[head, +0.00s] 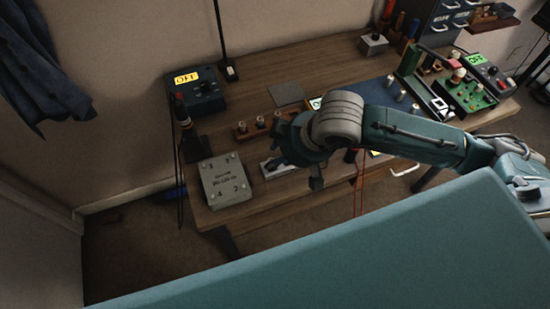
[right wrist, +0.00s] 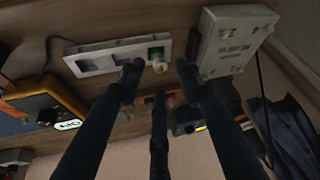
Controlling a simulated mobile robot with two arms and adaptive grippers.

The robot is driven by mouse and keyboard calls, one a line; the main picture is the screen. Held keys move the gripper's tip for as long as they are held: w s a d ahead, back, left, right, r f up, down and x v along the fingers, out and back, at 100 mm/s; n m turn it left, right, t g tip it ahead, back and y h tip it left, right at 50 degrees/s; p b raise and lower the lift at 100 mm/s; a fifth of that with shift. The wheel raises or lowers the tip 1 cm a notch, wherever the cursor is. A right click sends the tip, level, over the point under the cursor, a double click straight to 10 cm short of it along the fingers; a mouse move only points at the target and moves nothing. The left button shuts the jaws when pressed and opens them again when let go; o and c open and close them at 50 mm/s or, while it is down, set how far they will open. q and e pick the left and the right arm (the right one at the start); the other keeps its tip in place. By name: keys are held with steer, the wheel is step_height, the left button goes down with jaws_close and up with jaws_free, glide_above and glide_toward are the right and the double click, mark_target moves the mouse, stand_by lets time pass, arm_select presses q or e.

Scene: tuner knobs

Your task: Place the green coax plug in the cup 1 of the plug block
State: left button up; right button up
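The plug block (right wrist: 88,66) is a pale slab with dark square recesses in the right wrist view. The green coax plug (right wrist: 157,52), with a cream round end, is at the block's right end in that view. My right gripper (right wrist: 159,68) has its fingers spread on both sides of the plug's cream end, with a gap visible on each side. The cup numbers cannot be read. My left gripper is not in view.
A grey box (head: 225,182) with numbered corners stands just left of the block. A wooden rack (head: 243,136) with pale knobs is behind it. A dark meter (head: 200,92) stands at back left, and a green circuit board (head: 468,95) at right. Red leads (head: 358,185) hang at the front edge.

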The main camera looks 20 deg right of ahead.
steer(key=v, duration=0.8)
steer(key=shift+s+r, duration=0.2)
steer(key=shift+r, duration=0.05)
steer(key=shift+d, duration=0.1)
